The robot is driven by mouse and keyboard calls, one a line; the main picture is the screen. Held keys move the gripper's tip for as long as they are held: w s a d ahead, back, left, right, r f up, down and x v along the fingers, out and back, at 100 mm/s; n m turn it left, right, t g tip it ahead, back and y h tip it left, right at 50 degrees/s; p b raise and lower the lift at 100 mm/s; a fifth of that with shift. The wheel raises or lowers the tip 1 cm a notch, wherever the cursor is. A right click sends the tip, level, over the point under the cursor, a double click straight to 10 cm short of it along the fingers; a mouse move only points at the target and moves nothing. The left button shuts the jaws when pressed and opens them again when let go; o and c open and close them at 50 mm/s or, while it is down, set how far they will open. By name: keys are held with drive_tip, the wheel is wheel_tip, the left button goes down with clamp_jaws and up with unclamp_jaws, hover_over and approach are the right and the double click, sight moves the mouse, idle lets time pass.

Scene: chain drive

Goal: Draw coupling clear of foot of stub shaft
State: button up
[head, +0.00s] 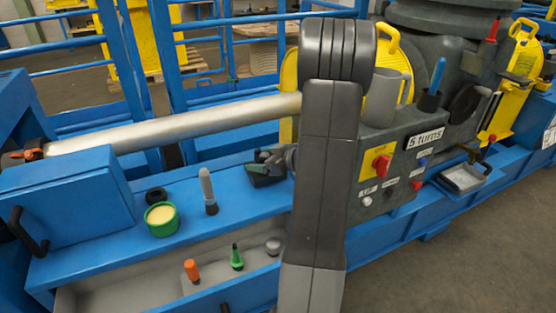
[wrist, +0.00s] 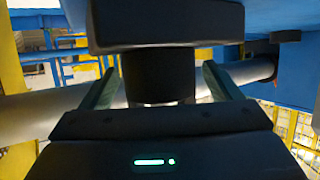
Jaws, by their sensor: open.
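In the wrist view my gripper (wrist: 160,70) is open, with one greenish finger on each side of a short black cylinder (wrist: 158,80), which looks like the coupling. A gap shows between the cylinder and each finger. The cylinder's upper end is hidden by a dark block (wrist: 165,28). In the head view my arm covers much of the middle, and the coupling cannot be made out there.
A long silver shaft (head: 170,125) runs above the blue bench (head: 110,228). A control box (head: 412,150) stands right of my arm.

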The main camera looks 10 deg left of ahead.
drive_tip(key=shift+x, duration=0.8)
drive_tip(key=shift+c, duration=0.5)
drive_tip(key=c, duration=1.6)
drive_tip(key=shift+r+p, duration=1.05)
drive_tip(key=shift+r, duration=4.55)
drive_tip(key=shift+c, duration=0.2)
drive_tip(key=shift+r, duration=0.1)
